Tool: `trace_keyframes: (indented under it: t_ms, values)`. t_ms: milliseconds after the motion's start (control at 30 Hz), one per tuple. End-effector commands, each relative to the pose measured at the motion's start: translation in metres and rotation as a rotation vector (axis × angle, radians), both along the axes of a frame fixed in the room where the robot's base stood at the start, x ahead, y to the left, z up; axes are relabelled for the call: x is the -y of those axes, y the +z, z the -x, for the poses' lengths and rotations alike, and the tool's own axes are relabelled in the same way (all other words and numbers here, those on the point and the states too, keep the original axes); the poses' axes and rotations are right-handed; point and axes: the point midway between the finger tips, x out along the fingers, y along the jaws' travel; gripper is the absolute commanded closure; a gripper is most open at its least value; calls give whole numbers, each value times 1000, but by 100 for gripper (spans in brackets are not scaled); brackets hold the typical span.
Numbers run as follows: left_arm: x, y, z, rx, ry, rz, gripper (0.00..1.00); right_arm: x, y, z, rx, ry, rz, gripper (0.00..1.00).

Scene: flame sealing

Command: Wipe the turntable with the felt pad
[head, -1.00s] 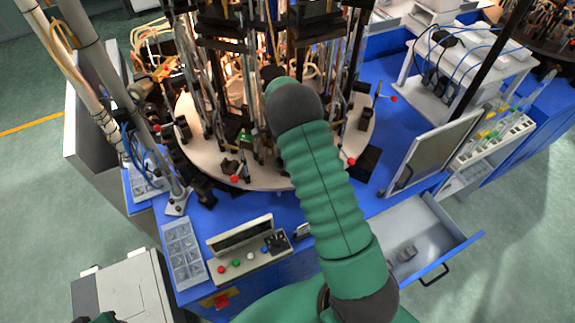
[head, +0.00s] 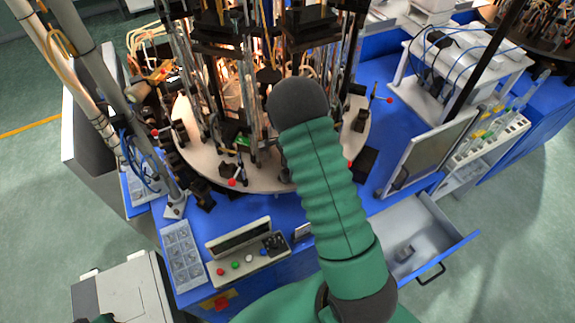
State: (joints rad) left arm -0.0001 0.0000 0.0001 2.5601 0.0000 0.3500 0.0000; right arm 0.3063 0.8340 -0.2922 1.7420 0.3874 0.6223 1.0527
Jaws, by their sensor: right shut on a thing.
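The turntable (head: 207,158) is a round pale disc on the blue machine, crowded with upright metal holders, rods and dark clamps. My right arm reaches up over its front edge from the bottom of the head view. My right gripper (head: 268,77) is mostly hidden behind the arm's dark rounded joint and among the rods. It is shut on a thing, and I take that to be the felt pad. The pad itself cannot be made out, nor whether it touches the disc. My left gripper is out of view.
A control box (head: 248,252) with coloured buttons and a grey parts tray (head: 181,255) lie in front of the disc. An open drawer (head: 425,235) juts out at the right, below a tilted panel (head: 428,150). Thick pipes (head: 95,75) stand at the left.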

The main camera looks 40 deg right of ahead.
Motion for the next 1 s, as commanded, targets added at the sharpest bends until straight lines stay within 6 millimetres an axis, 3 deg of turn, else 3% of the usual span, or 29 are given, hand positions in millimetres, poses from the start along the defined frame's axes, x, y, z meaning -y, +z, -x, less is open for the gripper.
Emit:
trace_keyframes:
  t_ms: [167, 367, 1000]
  values:
    - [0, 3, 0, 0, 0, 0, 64, -5, 0, 17, -2, -1, -3, 100]
    - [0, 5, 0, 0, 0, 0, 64, -5, -1, 17, -1, 0, -1, 100]
    - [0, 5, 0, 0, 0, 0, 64, 10, -3, -32, -1, 0, 0, 100]
